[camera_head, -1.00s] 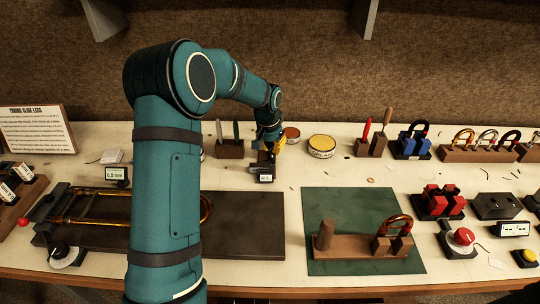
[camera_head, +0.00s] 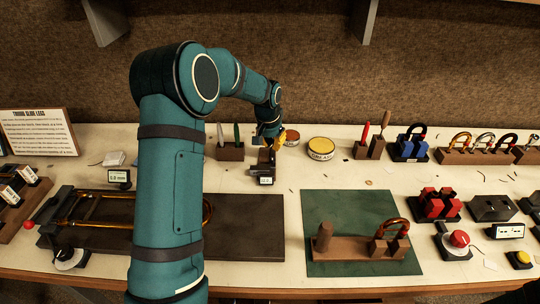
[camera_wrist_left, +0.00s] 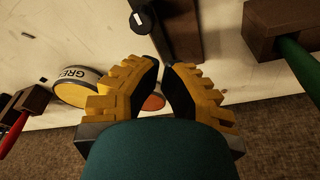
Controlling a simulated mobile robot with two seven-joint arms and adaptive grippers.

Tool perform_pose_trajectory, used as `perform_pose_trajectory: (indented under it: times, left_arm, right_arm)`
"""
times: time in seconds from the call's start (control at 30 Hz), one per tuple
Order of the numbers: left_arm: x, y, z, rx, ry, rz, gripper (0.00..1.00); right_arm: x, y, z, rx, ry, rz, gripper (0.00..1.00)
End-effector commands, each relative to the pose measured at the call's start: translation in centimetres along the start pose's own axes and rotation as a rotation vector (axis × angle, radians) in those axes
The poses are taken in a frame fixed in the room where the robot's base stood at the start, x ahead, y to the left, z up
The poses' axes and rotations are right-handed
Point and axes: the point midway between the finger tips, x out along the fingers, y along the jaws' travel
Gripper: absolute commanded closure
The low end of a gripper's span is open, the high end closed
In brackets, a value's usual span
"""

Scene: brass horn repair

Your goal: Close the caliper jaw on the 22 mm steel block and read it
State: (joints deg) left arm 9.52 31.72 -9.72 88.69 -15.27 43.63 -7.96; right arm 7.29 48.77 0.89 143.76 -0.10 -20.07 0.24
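The caliper (camera_head: 262,170) stands on the bench behind the dark mat, with a small display (camera_head: 266,181) at its front whose digits are too small to read. In the left wrist view a dark bar (camera_wrist_left: 183,30), which looks like part of the caliper, runs up from just beyond the fingertips. My left gripper (camera_head: 275,140) is just behind and above the caliper. In the left wrist view its yellow-backed fingers (camera_wrist_left: 163,68) point at the bar, with a narrow gap between the tips and nothing seen held. I cannot make out the steel block. My right gripper is not in view.
A yellow-topped grease tin (camera_head: 321,147) and an orange tin (camera_head: 292,136) stand right of the gripper. A wooden block with a green-handled tool (camera_head: 230,152) is close on its left.

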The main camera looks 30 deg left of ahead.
Motion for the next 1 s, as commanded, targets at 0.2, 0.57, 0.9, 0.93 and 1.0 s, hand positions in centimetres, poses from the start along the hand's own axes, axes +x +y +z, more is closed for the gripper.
perform_pose_trajectory:
  times: [0.2,0.57,0.9,0.93,1.0]
  left_arm:
    - [-1.8,0.0,-0.4,0.0,0.0,0.0,1.0]
    - [-4.4,0.0,-0.9,0.0,0.001,0.0,1.0]
    - [-6.2,0.0,-1.2,0.0,0.0,0.0,1.0]
    - [-6.2,0.0,-1.2,0.0,0.0,0.0,1.0]
    - [-6.1,0.0,-1.2,0.0,0.0,0.0,1.0]
  right_arm:
    - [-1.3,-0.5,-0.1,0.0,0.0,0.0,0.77]
    - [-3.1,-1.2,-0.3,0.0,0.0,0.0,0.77]
    - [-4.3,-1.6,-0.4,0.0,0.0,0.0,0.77]
    - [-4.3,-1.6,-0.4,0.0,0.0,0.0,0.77]
    - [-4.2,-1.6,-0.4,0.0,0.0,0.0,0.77]
